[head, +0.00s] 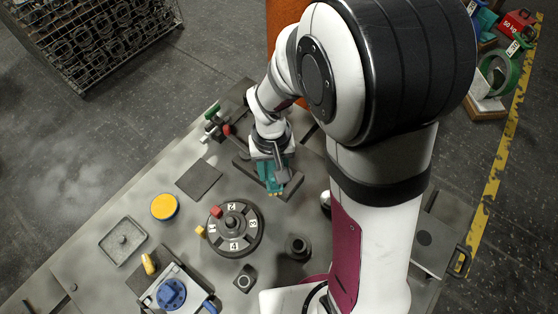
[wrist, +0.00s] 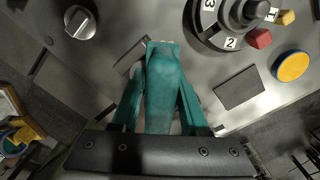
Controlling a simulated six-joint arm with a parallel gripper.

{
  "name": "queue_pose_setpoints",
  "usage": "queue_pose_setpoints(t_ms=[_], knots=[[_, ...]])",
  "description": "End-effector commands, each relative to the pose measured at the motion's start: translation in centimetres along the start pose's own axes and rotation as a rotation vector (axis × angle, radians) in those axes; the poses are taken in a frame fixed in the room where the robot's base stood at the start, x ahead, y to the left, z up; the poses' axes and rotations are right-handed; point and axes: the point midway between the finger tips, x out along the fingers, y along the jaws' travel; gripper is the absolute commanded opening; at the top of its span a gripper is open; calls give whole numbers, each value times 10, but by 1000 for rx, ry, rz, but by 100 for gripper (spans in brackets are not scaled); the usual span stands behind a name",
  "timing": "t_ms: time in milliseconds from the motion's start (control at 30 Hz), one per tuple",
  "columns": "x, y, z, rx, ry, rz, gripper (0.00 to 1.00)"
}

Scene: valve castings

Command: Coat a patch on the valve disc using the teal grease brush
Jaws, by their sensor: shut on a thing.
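My gripper (wrist: 160,110) is shut on the teal grease brush (wrist: 165,85), which lies between its teal fingers. The brush's pale tip points away from the wrist. In the head view my gripper (head: 272,186) is low over a dark rest plate (head: 292,187) at the table's back; I cannot tell whether the brush touches it. A dark round disc with white numbered segments (head: 252,237) stands in front of it, also in the wrist view (wrist: 231,44), apart from the brush. I cannot tell which round part is the valve disc.
A yellow round pad (head: 165,207), a dark square mat (head: 199,180) and a metal tray (head: 105,245) are to the left. Red (head: 215,211) and yellow (head: 200,231) blocks sit at the disc's rim. A silver round part (wrist: 80,22) and dark socket (head: 298,247) stand nearby.

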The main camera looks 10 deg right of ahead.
Motion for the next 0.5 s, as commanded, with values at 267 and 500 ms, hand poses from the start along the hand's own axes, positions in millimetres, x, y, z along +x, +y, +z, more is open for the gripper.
queue_pose_setpoints(t_ms=[267,500], knots=[[-18,0,-3,-1,7,-1,0],[-40,0,-3,-1,7,0,0]])
